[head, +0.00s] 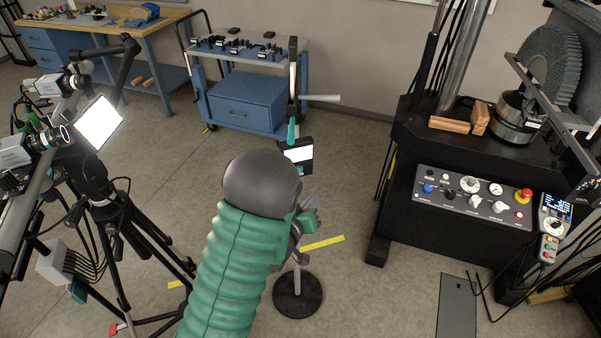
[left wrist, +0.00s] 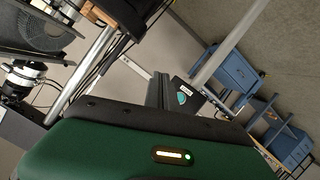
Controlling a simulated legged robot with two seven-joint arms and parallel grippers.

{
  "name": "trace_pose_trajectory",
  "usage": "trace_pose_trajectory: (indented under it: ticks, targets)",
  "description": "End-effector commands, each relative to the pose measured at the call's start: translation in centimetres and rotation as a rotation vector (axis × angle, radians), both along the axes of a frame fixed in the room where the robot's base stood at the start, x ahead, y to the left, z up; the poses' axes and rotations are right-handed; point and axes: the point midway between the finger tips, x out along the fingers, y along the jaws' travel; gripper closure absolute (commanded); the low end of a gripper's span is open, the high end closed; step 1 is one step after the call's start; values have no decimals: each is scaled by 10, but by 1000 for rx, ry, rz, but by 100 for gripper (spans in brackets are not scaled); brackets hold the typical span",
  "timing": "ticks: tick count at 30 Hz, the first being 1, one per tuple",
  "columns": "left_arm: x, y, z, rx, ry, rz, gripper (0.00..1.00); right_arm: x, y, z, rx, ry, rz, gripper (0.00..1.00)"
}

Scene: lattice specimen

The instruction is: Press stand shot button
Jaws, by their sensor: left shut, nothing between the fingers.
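A stand with a round black base (head: 297,294) and an upright pole stands on the floor in the middle of the head view. My left gripper (head: 308,217) is shut and empty, beside the pole and below the screen, mostly hidden by my own arm. My right gripper is not in view.
A black test machine with a button panel (head: 473,199) and a red knob (head: 524,195) stands at right. Cameras on a tripod (head: 95,180) stand at left. A blue cart (head: 245,100) and a workbench (head: 85,35) are behind.

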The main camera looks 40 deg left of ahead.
Motion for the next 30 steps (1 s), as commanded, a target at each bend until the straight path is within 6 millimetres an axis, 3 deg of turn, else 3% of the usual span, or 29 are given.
trace_pose_trajectory:
  ticks: [5,21,30]
  targets:
    - [4,7,1,0,-2,1,100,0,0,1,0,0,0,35]
    - [48,64,0,0,-2,0,100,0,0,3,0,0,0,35]
    - [53,71,0,0,0,-1,100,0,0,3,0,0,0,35]
